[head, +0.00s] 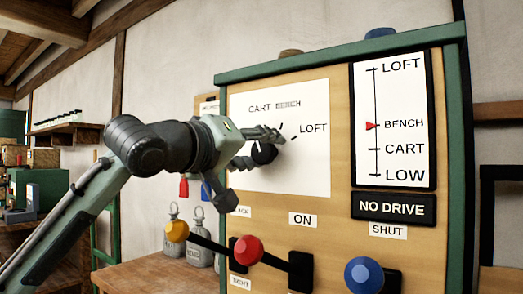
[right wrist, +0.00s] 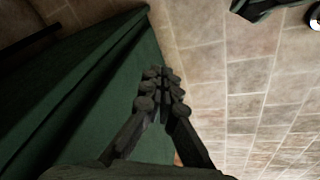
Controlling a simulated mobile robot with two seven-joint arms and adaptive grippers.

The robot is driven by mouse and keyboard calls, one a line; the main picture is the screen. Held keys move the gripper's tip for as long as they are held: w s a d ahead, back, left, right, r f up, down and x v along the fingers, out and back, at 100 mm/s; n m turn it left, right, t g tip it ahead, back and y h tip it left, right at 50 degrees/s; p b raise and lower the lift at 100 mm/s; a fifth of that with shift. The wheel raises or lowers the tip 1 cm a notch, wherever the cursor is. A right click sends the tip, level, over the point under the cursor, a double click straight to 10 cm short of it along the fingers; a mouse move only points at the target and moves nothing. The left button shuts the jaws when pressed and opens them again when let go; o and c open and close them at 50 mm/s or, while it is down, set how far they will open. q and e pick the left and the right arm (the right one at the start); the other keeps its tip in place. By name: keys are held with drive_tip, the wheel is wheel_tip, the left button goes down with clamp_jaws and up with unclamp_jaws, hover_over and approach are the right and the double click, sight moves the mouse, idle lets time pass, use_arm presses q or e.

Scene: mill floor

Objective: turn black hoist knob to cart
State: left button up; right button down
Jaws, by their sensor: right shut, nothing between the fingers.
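The black hoist knob (head: 264,154) sits on a white dial plate (head: 307,170) marked CART, BENCH and LOFT. The knob's pointing direction is hidden. On the height scale (head: 393,85) the red pointer (head: 371,126) is at BENCH. My right gripper (right wrist: 163,88) shows in the right wrist view, fingertips together and empty, beside a dark green surface.
Below the dial are levers with a yellow knob (head: 177,230), a red knob (head: 248,249) and a blue knob (head: 363,274). A NO DRIVE sign (head: 394,207) is under the scale. Grey weights (head: 198,232) stand on a wooden bench (head: 150,274) left of the panel.

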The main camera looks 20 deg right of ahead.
use_arm(q)
drive_tip(key=shift+o, duration=0.6)
drive_tip(key=v, duration=1.2)
drive_tip(key=shift+s, duration=0.1)
